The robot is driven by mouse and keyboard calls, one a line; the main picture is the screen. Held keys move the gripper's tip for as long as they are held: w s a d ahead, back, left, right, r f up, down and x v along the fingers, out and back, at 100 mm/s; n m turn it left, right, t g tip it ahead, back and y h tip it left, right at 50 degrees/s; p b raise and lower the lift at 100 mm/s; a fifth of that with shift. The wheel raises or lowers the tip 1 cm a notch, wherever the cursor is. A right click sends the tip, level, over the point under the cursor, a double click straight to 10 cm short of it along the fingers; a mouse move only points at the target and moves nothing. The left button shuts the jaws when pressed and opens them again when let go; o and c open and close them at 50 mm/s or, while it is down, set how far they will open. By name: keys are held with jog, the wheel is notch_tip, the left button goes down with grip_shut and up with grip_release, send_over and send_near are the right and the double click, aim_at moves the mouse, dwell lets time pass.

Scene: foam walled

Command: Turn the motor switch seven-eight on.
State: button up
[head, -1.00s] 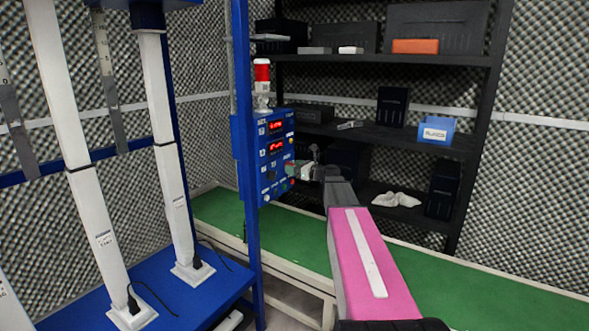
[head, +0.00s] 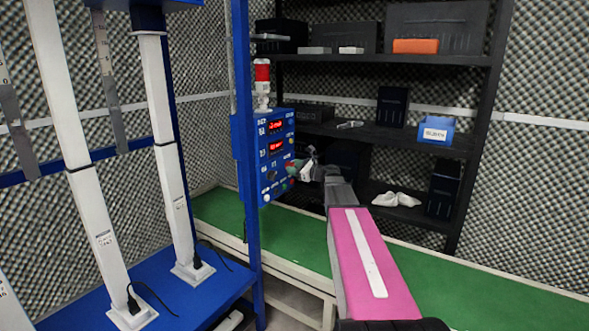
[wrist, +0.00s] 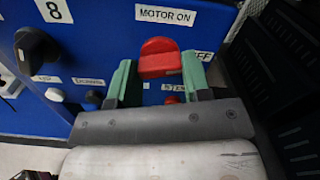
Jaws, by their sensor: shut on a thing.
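The red motor switch knob (wrist: 160,50) sits on the blue control panel (wrist: 110,30), just below a "MOTOR ON" label (wrist: 166,15). An "OFF" label, partly hidden, is to its right. My gripper (wrist: 158,68) has its green fingers on either side of the red knob and is shut on it. In the head view my gripper (head: 299,169) is against the right side of the panel (head: 268,125), and the knob is too small to make out.
A small red button (wrist: 173,99) is just below. A blue post (head: 245,200) stands beside the panel. Dark shelves (head: 400,130) are behind; a green-topped bench (head: 460,285) runs below.

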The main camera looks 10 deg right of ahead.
jog(key=shift+n, duration=7.2)
jog(key=o, duration=0.9)
jog(key=v, duration=1.1)
